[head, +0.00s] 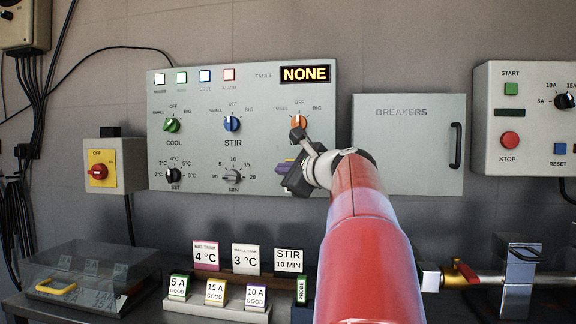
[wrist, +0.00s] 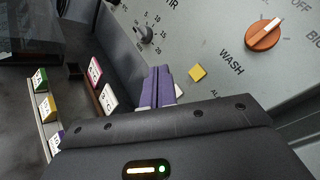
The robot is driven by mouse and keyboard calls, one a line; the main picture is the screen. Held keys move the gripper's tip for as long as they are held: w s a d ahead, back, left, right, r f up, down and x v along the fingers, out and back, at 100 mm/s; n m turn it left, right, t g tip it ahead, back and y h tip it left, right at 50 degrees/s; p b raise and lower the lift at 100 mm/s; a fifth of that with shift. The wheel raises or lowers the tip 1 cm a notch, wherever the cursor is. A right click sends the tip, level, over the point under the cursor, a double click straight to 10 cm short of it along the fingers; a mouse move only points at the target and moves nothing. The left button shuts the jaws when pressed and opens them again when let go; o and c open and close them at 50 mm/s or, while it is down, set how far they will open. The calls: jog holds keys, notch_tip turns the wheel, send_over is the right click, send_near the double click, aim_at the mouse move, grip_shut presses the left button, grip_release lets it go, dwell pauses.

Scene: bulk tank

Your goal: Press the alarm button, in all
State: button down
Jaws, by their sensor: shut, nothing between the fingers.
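A small yellow square button (wrist: 198,73) sits on the grey control panel (head: 200,100), below the word WASH in the wrist view. A partly hidden label starting with AL is beside it. In the head view my gripper and arm cover most of that area. My gripper (wrist: 157,72) is shut and empty, its purple fingers together. In the wrist view its tips are left of the yellow button. I cannot tell whether they touch the panel. In the head view my gripper (head: 284,167) is in front of the panel's lower right.
The FAULT display (head: 305,74) reads NONE. A breaker box (head: 405,165) is to the right. Labelled cards and a white block (head: 215,304) stand below.

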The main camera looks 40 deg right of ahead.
jog(key=w+d+p, duration=0.4)
jog(key=w+d, duration=0.1)
jog(key=d, duration=0.1)
jog(key=shift+w+d, duration=0.3)
jog(key=shift+p, duration=0.3)
dwell(1.7)
jog(key=shift+w+d, duration=0.3)
jog(key=shift+d, duration=0.05)
jog(key=shift+w+d, duration=0.25)
jog(key=shift+d, duration=0.05)
dwell(0.7)
jog(key=shift+s+a, duration=0.1)
jog(key=shift+s+a+b, duration=0.35)
jog(key=shift+s+a, duration=0.1)
jog(key=shift+a, duration=0.1)
